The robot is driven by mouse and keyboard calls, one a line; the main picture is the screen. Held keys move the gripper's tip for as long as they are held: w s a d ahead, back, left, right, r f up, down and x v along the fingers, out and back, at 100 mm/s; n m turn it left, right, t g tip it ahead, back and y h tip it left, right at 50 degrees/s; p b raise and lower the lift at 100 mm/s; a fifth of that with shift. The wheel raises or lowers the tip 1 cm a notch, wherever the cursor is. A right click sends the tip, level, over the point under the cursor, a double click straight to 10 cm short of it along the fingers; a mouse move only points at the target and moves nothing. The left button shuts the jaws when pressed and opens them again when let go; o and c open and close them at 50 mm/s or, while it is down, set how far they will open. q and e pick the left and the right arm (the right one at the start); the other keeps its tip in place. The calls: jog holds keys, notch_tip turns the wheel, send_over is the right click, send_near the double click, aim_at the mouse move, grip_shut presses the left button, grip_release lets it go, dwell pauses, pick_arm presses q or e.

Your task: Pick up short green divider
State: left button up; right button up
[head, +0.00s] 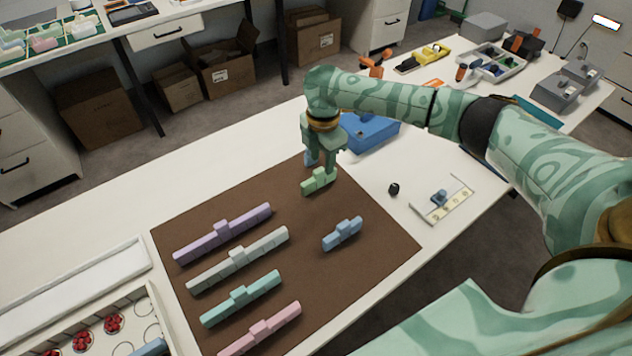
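The short green divider (316,182) is a light green block with a raised middle. It lies near the far edge of the brown mat (375,251). My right gripper (321,167) points down right at it, with one finger on the far side and one at the near side, partly covering it. The fingers look apart, with a gap between them; I cannot tell whether either touches the divider. My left gripper is not in the head view.
A short blue divider (342,234) lies nearer on the mat. Longer purple (222,234), grey (238,261), teal (241,299) and pink (260,331) dividers lie to the left. A blue box (370,133) stands behind my gripper. A small dark object (393,189) is right of the mat.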

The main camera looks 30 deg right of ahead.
aim_at(319, 178)
notch_tip(319, 178, down, 3)
jog(key=shift+s+r+b, duration=0.1)
jog(key=shift+b, duration=0.3)
jog(key=shift+a+f, duration=0.1)
jog(key=shift+f, duration=0.25)
jog(key=f+b, duration=0.2)
jog(key=f, duration=0.1)
jog(key=f+b, duration=0.1)
jog(key=shift+w+a+f, duration=0.2)
jog(key=shift+w+f, duration=0.1)
jog(key=shift+w, duration=0.05)
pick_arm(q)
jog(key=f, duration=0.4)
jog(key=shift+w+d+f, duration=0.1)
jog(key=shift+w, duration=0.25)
pick_arm(e)
jog(key=shift+r, duration=0.15)
grip_shut()
